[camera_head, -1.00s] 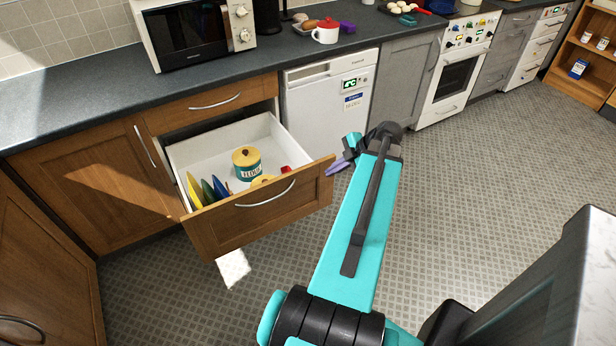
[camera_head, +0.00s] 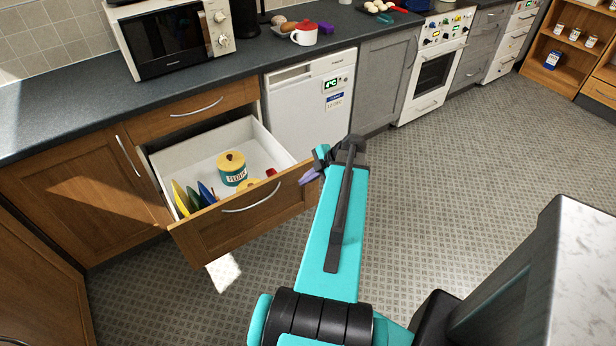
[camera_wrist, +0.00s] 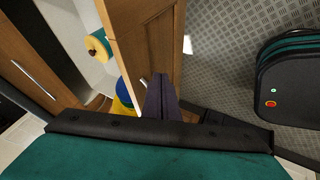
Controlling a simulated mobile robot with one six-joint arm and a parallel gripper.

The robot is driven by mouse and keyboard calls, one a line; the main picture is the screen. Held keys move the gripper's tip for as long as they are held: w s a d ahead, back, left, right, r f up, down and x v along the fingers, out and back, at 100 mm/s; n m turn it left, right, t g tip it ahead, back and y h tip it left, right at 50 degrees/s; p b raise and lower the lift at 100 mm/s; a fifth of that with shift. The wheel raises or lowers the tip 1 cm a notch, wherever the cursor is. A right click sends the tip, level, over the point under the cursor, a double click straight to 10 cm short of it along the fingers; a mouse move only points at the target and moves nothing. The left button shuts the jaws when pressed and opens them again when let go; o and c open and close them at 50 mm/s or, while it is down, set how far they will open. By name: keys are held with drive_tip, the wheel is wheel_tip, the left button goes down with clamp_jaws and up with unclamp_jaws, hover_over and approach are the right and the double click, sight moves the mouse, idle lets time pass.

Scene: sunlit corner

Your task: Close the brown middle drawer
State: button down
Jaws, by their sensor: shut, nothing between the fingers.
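The brown middle drawer (camera_head: 240,228) is pulled well out below a shut top drawer, with its white inside showing. It holds a yellow-lidded flour tin (camera_head: 232,170) and several coloured upright things at its left. In the head view my gripper (camera_head: 308,177) is at the right end of the drawer front, partly hidden by my arm. In the wrist view my shut, purple-grey fingers (camera_wrist: 161,98) are at the drawer front's (camera_wrist: 146,40) edge. They hold nothing. I cannot tell if they touch the wood.
A white dishwasher (camera_head: 308,105) stands right of the drawer, under the dark worktop (camera_head: 90,105). The tiled floor (camera_head: 440,160) to the right is open.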

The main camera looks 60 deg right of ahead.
sight(287, 183)
drive_tip(key=shift+w+d+f+p, duration=0.15)
drive_tip(key=shift+w+f+p, duration=0.3)
drive_tip(key=shift+w, duration=0.45)
drive_tip(key=shift+w+d+f+p, duration=0.2)
drive_tip(key=shift+w+f+p, duration=0.25)
drive_tip(key=shift+w, duration=0.5)
drive_tip(key=shift+w+d+f+p, duration=0.15)
drive_tip(key=shift+w+f+p, duration=0.3)
drive_tip(key=shift+w, duration=0.45)
